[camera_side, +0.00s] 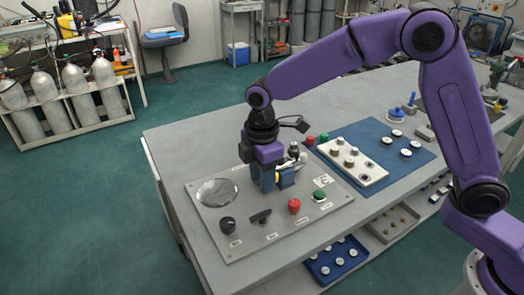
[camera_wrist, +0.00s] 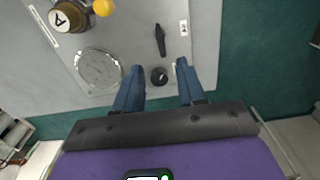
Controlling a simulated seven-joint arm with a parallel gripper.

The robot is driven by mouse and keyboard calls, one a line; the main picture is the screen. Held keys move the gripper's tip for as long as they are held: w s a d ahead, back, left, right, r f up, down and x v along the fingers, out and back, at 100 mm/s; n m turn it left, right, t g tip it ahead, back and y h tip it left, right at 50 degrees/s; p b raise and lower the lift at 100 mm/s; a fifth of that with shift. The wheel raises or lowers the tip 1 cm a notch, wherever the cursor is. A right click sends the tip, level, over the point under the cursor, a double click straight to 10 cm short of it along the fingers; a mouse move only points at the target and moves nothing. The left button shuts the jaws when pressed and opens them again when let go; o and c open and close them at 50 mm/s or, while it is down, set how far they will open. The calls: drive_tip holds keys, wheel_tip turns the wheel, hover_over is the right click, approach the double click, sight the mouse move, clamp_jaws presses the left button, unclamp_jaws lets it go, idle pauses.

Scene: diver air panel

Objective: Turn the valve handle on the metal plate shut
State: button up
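The grey metal plate (camera_side: 240,241) lies on the bench; it also shows in the wrist view (camera_wrist: 128,25). A black lever handle (camera_side: 260,217) sits near its front edge and shows in the wrist view (camera_wrist: 160,40) as a narrow bar running roughly up and down. A brass round fitting (camera_wrist: 68,18) marked "A", with a yellow ball (camera_wrist: 103,7) beside it, is cut off at the wrist view's top left.
The plate also carries a silvery disc (camera_side: 217,192), a black round knob (camera_side: 228,223), a red knob (camera_side: 294,206) and a green knob (camera_side: 319,195). A blue mat (camera_side: 403,172) with a white fitting block (camera_side: 352,165) lies to the right.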

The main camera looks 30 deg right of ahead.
wheel_tip(320, 180, up, 7)
idle(0.3)
idle(0.4)
drive_tip(key=s+d+f+m, duration=0.1)
drive_tip(key=s+d+m, duration=0.1)
drive_tip(key=s+d, duration=0.8)
drive_tip(key=s+d+f+m, duration=0.1)
drive_tip(key=s+d+m, duration=0.2)
drive_tip(key=s+d, duration=0.8)
drive_tip(key=s, duration=0.7)
drive_tip(key=shift+s+d+f, duration=0.15)
drive_tip(key=shift+d+f, duration=0.05)
idle(0.3)
